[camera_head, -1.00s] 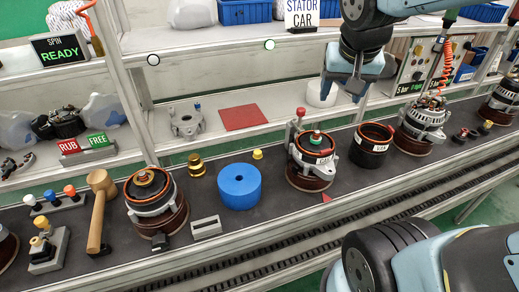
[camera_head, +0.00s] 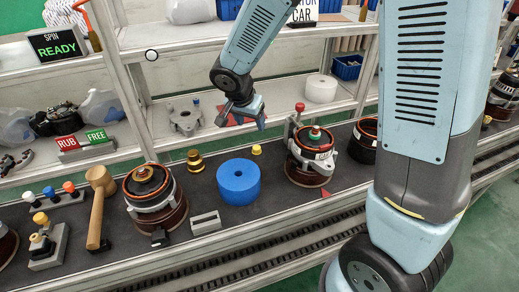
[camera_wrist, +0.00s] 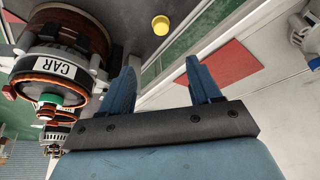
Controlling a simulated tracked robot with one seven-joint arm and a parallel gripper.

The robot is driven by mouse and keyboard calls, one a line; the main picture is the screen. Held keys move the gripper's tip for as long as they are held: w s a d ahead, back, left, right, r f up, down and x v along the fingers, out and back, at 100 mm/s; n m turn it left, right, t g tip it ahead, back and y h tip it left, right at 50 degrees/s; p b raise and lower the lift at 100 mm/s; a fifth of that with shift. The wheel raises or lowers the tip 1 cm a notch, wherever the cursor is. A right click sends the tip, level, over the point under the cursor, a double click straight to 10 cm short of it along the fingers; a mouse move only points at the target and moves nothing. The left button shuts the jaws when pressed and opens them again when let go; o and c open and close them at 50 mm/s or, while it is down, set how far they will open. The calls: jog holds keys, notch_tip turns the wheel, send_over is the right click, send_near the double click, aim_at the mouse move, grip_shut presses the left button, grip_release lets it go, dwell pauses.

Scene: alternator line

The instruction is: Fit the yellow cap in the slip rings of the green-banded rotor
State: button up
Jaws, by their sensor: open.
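The yellow cap (camera_head: 256,149) stands alone on the dark bench top, behind and right of a blue cylinder. It also shows near the top of the wrist view (camera_wrist: 160,25), beyond my fingertips. The green-banded rotor (camera_head: 314,133) sits upright in the stator labelled CAR (camera_wrist: 62,68), right of the cap. Its green band shows at the left of the wrist view (camera_wrist: 49,99). The inside of its slip rings is not clear. My gripper (camera_head: 243,123) is open and empty, above the bench's back edge; its blue fingers (camera_wrist: 161,72) point toward the cap without touching it.
The blue cylinder (camera_head: 238,182) and a brass stepped part (camera_head: 195,161) stand left of the cap. A red-knobbed post (camera_head: 299,113) rises beside the CAR stator. A red mat (camera_wrist: 221,69) lies on the shelf behind. My arm hides much of the right side.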

aim_at(257, 147)
jog(key=x, duration=0.9)
jog(key=a+x, duration=0.1)
jog(key=x, duration=0.4)
jog(key=shift+s+d+f, duration=0.1)
jog(key=shift+s+f, duration=0.05)
jog(key=shift+f, duration=0.2)
jog(key=c, duration=1.1)
